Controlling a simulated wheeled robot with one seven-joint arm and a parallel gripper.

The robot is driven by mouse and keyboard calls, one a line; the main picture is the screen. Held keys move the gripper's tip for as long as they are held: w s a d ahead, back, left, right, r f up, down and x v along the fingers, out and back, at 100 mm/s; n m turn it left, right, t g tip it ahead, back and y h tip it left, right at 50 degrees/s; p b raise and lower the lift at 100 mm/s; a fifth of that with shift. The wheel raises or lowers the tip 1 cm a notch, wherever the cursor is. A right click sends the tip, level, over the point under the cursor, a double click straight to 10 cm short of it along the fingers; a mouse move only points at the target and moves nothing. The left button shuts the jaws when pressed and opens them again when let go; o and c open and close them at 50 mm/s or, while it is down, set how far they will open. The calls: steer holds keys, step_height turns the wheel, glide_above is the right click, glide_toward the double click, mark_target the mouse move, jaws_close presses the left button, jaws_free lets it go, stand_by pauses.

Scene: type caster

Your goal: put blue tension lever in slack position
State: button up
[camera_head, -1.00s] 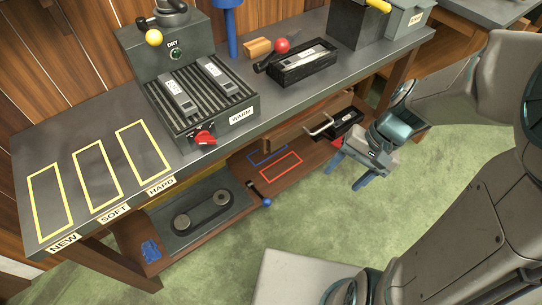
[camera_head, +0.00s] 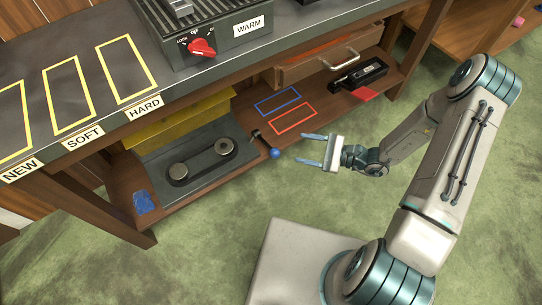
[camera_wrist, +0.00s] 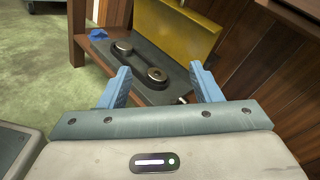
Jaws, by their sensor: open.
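The tension lever is a dark arm with a blue ball knob (camera_head: 274,153), at the right end of a grey belt unit (camera_head: 196,160) on the lower shelf. Its knob points toward the shelf's front edge. My gripper (camera_head: 304,150) is open and empty, just right of the knob and apart from it, with its blue fingers pointing left toward it. In the wrist view, the belt unit's two pulleys and belt (camera_wrist: 143,62) lie beyond my open fingers (camera_wrist: 160,85). The blue knob is not clearly seen there.
The workbench top (camera_head: 205,75) overhangs the shelf. A yellow panel (camera_head: 185,120) stands behind the belt unit. Red (camera_head: 293,119) and blue (camera_head: 278,100) outlines mark the shelf. A drawer (camera_head: 325,65) and a black device (camera_head: 358,76) are to the right. Green floor is free in front.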

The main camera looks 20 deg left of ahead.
mark_target(271, 149)
step_height(271, 149, down, 18)
steer(key=w+a+m+t+b, duration=0.1)
steer(key=m+t+b, duration=0.5)
steer(key=m+t, duration=0.25)
steer(key=shift+h, duration=0.4)
steer(key=b+x, duration=0.1)
steer(key=x, duration=0.3)
steer(key=b+x, duration=0.1)
steer(key=x, duration=0.3)
steer(key=b+x, duration=0.2)
steer(key=x, duration=0.2)
steer(key=shift+a+f, duration=0.3)
steer(key=shift+a, duration=0.1)
steer(key=shift+w+a+r, duration=0.1)
steer(key=shift+w+a, duration=0.2)
steer(key=shift+a, duration=0.3)
jaws_close()
steer(key=shift+d+r+g, duration=0.1)
steer(key=shift+r+g, duration=0.05)
steer(key=shift+g, duration=0.1)
